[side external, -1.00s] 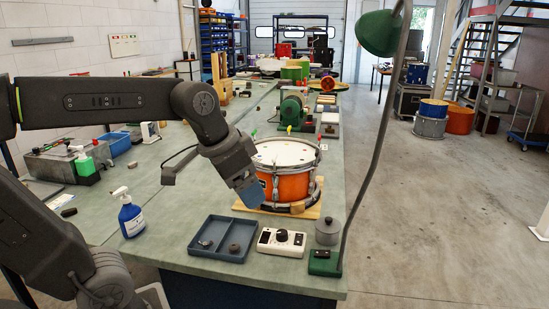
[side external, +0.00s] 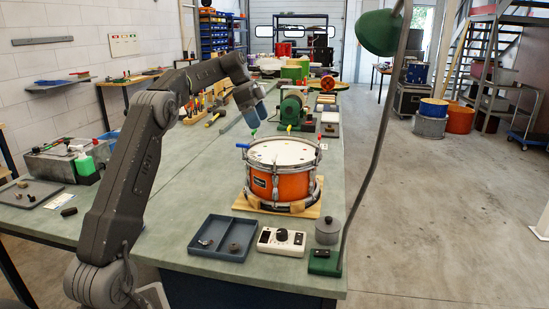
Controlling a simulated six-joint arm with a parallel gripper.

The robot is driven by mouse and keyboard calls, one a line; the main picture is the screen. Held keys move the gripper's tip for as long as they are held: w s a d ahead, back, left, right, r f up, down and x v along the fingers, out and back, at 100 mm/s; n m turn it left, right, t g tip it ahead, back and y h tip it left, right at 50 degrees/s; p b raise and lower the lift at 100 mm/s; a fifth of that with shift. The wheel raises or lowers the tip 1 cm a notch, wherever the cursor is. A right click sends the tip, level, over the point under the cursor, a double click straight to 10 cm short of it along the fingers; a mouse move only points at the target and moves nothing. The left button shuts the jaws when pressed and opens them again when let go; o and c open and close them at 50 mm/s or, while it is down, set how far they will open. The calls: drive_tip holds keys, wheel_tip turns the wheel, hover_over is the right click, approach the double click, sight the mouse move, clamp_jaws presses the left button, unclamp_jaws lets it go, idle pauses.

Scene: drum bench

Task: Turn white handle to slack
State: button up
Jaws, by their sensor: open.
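An orange drum (side external: 284,187) with a white head and metal hoops stands on a wooden board (side external: 312,212) on the bench. My gripper (side external: 257,119), with blue fingers, is open and empty, pointing down above the drum's back left side, clear of the rim.
A grey-blue tray (side external: 222,255) with small parts, a white control box (side external: 282,242) and a grey canister (side external: 327,232) stand in front of the drum. A green lamp (side external: 380,33) on a bent pole rises at the right. A green machine (side external: 292,108) stands behind.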

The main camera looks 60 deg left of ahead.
sight(274, 155)
drive_tip(key=x, duration=1.3)
drive_tip(key=shift+w+d+f, duration=0.1)
drive_tip(key=shift+f, duration=0.25)
drive_tip(key=shift+c, duration=0.4)
drive_tip(key=c, duration=0.8)
drive_tip(key=shift+c, duration=0.2)
drive_tip(key=shift+r+n, duration=0.1)
drive_tip(key=shift+n, duration=0.2)
